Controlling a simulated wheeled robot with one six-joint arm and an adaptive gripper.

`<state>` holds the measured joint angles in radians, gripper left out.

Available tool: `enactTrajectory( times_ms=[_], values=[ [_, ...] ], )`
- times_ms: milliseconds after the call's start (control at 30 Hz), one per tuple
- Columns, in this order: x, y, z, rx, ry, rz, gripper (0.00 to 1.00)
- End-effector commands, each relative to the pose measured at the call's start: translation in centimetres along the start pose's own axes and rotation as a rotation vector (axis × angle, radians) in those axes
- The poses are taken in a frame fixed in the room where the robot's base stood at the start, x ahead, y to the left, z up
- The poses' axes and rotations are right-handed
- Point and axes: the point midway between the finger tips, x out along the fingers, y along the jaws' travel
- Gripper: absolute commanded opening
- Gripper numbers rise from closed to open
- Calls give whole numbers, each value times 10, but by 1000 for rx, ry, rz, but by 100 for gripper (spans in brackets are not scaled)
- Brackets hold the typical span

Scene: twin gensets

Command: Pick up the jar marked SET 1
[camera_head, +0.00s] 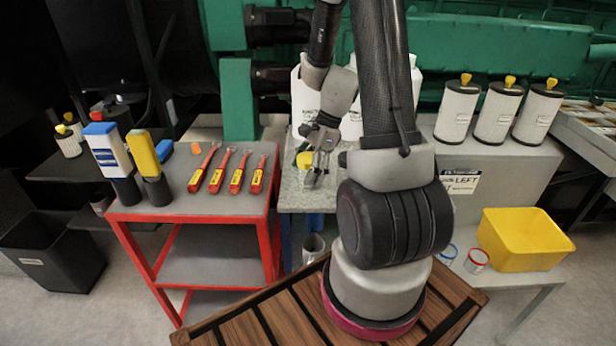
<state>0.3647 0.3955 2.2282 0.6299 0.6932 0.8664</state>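No readable SET 1 mark shows in this view. Two small clear jars stand on the low grey table at the right, one with a blue band (448,253) and one with a red band (477,260); their lettering is too small to read. My gripper (317,177) points down over the narrow speckled table at centre, well to the left of these jars. A yellow-topped item (304,160) is just behind its fingers, partly hidden; I cannot tell whether they touch. The finger gap is too small to judge.
A yellow bin (526,240) stands right of the jars. A red cart (190,207) at left holds red-handled tools (238,175) and bottles. A black bin (50,255) is on the floor.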

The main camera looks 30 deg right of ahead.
Motion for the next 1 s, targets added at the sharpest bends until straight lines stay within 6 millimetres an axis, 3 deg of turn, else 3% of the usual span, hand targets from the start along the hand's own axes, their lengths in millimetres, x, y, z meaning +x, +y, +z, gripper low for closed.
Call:
enactTrajectory(
  times_ms=[33,200,567,1000],
  values=[
    [0,0,0,0,0,0,58],
    [0,0,0,0,0,0,27],
    [-6,0,2,-1,-1,-2,26],
    [-82,-1,34,-1,0,-4,26]
  ],
)
